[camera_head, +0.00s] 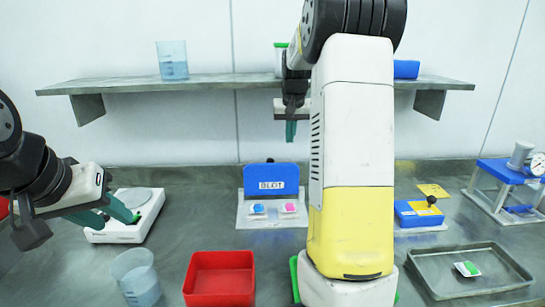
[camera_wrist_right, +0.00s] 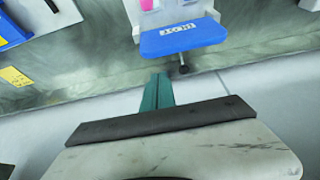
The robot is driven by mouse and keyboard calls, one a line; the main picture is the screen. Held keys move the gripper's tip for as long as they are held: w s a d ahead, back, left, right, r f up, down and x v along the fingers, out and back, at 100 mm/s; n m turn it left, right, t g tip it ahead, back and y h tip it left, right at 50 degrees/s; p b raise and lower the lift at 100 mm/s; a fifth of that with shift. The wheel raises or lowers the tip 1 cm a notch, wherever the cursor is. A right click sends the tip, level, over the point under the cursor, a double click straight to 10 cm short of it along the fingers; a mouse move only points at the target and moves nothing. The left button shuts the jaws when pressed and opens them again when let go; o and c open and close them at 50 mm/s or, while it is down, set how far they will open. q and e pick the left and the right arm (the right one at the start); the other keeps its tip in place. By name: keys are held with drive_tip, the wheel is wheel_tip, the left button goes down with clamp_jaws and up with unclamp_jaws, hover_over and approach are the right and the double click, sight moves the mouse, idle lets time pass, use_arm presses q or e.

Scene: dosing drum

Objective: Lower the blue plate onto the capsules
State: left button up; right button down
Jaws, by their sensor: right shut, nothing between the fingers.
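The blue plate (camera_head: 271,179), labelled BLOT, stands upright at the back of a pale base (camera_head: 262,222). A small dark knob shows at its top edge. On the base in front of it lie a blue capsule (camera_head: 258,208) and a pink capsule (camera_head: 290,207), each on a light pad. My right gripper (camera_head: 291,131) is shut and empty, above and behind the plate near the shelf. In the right wrist view the shut fingers (camera_wrist_right: 158,92) point toward the plate (camera_wrist_right: 183,37) and its knob, apart from them. My left gripper (camera_head: 112,216) looks open, by the white scale.
A white scale (camera_head: 130,226), a beaker (camera_head: 137,278) and a red bin (camera_head: 220,278) stand at left and front. A grey tray (camera_head: 470,272), a small blue device (camera_head: 419,214) and a blue press (camera_head: 510,180) are right. A shelf (camera_head: 215,84) spans the wall.

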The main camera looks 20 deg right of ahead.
drive_tip(key=x, duration=1)
drive_tip(key=shift+w, duration=0.25)
drive_tip(key=shift+s, duration=0.15)
